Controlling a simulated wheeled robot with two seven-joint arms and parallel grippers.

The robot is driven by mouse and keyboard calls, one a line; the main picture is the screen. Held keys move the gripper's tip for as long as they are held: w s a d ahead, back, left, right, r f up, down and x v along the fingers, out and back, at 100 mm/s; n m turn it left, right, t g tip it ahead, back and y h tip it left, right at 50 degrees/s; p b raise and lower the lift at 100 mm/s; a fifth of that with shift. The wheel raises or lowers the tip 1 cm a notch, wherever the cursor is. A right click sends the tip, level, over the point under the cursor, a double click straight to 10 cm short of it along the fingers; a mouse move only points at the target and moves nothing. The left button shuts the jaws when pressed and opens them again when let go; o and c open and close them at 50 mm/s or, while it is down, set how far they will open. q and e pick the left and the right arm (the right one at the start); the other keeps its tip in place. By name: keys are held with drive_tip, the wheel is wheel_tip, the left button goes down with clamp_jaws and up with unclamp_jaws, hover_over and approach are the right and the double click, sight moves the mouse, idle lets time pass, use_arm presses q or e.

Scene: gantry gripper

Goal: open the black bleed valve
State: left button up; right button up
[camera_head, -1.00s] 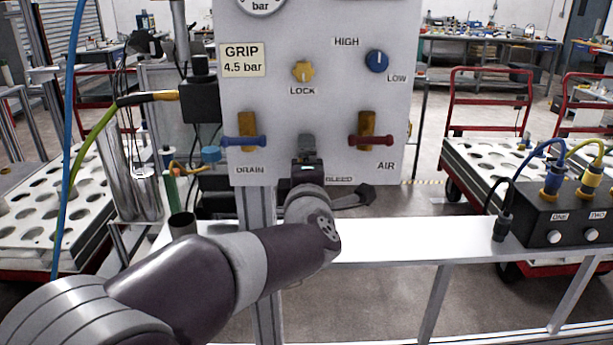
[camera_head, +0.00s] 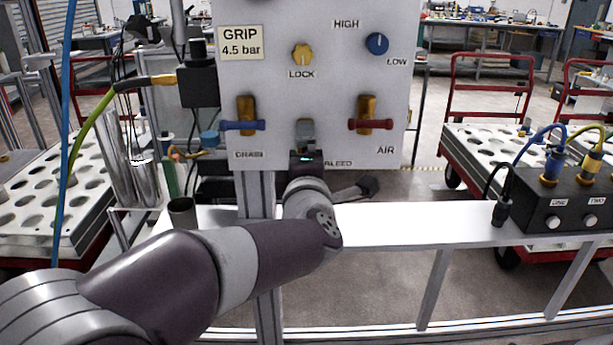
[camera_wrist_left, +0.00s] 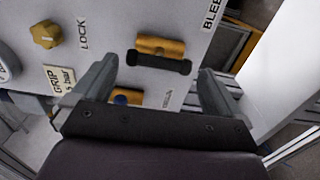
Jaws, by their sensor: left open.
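The black bleed valve (camera_wrist_left: 160,60) shows in the left wrist view as a black bar handle lying along a brass body on the white panel (camera_head: 340,85). In the head view it is hidden behind my left gripper (camera_head: 305,140), in front of the panel's lower middle beside the BLEED label. My left gripper is open. In the wrist view its two fingers (camera_wrist_left: 157,70) stand apart on either side of the black handle; I cannot tell whether they touch it. My right gripper is not in view.
The blue drain handle (camera_head: 243,125) and red air handle (camera_head: 371,125) flank my gripper, both level. A yellow lock knob (camera_head: 302,54) and blue knob (camera_head: 377,43) are above. A white ledge (camera_head: 420,222) runs below right, with a black connector box (camera_head: 570,205).

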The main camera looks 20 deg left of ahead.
use_arm(q)
drive_tip(key=p+v, duration=0.1)
drive_tip(key=v, duration=0.9)
drive_tip(key=shift+s, duration=0.15)
